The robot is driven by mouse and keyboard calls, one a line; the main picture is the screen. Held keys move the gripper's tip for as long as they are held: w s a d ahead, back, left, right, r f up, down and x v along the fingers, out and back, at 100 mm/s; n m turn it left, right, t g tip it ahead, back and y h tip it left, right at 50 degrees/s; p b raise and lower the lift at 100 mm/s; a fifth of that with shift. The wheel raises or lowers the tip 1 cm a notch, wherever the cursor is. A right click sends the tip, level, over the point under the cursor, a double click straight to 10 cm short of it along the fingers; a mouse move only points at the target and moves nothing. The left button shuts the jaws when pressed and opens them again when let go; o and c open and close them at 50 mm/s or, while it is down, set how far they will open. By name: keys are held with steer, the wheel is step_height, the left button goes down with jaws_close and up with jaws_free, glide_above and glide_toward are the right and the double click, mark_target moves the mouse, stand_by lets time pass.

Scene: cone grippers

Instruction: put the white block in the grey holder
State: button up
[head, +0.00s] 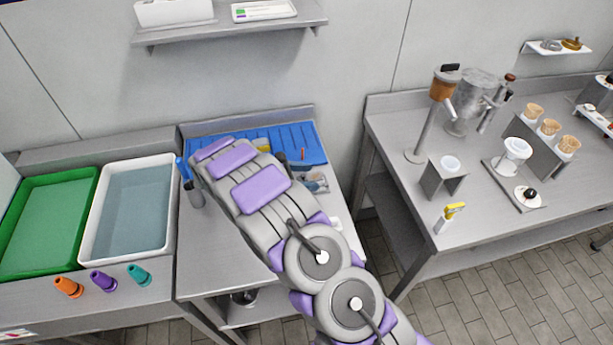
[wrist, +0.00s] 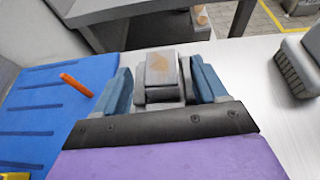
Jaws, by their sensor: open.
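My gripper (wrist: 161,87) is open, its two blue fingers apart in the wrist view. Between or just beyond the fingers is a pale block (wrist: 160,67) with a tan patch on top. It stands at a grey base (wrist: 160,96), which may be the grey holder; I cannot tell whether the block sits in it, or whether the fingers touch either. In the head view my arm hides most of this spot, and only a small part shows near the mat's right end. A white thing (head: 335,223) is partly hidden beside my arm.
A ribbed blue mat (wrist: 35,115) bears an orange stick (wrist: 76,85). A grey bristled thing (wrist: 297,66) is at the right in the wrist view. A blue-topped grey thing (head: 188,178) stands left of my arm. The table's left front is clear.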

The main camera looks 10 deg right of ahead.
steer(key=p+v, duration=0.1)
steer(key=v, duration=0.5)
steer(key=shift+r+p, duration=0.2)
steer(key=shift+p, duration=0.2)
steer(key=shift+a+r, duration=0.1)
steer(key=shift+a, duration=0.6)
steer(key=s+d+r+m+g+y, duration=0.5)
steer(key=s+d+r+m, duration=0.55)
steer(key=s+r, duration=0.55)
steer(key=s+a+r+m+t+y, duration=0.1)
steer(key=s+m+y, duration=0.3)
steer(key=s, duration=0.9)
steer(key=s+a+r+m+t+y, duration=0.1)
steer(key=s+m+y, duration=0.3)
steer(key=s, duration=0.9)
steer(key=shift+a+y, duration=0.3)
steer(key=shift+a, duration=0.3)
